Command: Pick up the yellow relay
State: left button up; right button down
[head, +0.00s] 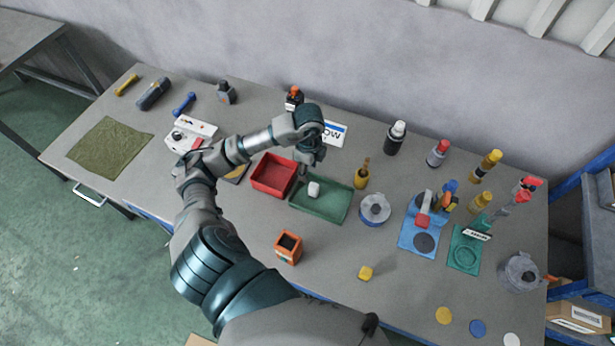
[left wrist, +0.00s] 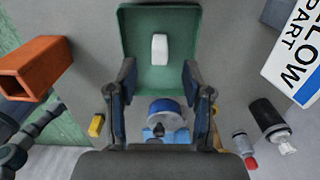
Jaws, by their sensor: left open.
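The yellow relay (head: 366,273) is a small yellow block lying alone on the grey table, near its front edge. In the left wrist view it (left wrist: 97,125) shows at the lower left, outside my fingers. My left gripper (head: 308,174) hangs over the green tray (head: 325,214), well behind and to the left of the relay in the head view. In the left wrist view its two fingers (left wrist: 158,85) are wide apart with nothing held between them. A white block (head: 313,188) lies in the green tray (left wrist: 183,20), ahead of the fingers.
A red bin (head: 272,175) adjoins the green tray. An orange open box (head: 288,247) stands left of the relay. A round grey tin (head: 375,209) stands behind the relay, and a blue mat (head: 420,225) lies to its right. The table around the relay is clear.

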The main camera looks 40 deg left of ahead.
aim_at(365, 274)
jog(key=k, duration=1.5)
